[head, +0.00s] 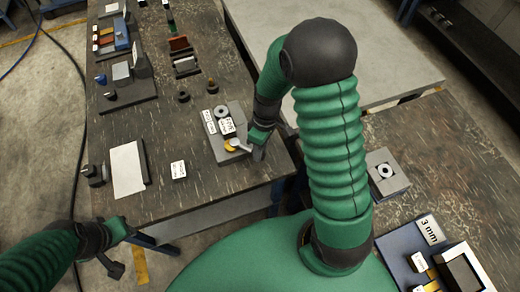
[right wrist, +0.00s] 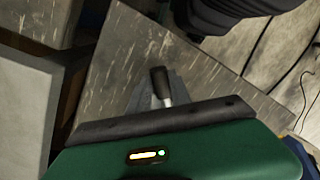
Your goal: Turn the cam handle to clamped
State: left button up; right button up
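The clamp fixture (head: 240,108) is a grey block with a round ring, white labels and a brass-coloured round part, near the table's right edge. A pale metal cam handle (head: 239,146) reaches from the brass part toward my right gripper (head: 257,152).
The dark worktop (head: 215,187) is bare in front of the fixture. A white label block (head: 178,170) and a pale plate (head: 127,168) lie left. Several small parts stand farther back. Another bench (head: 440,150) at right carries a grey block with a ring (head: 386,170).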

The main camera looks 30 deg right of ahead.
grip_shut()
dwell(1.1)
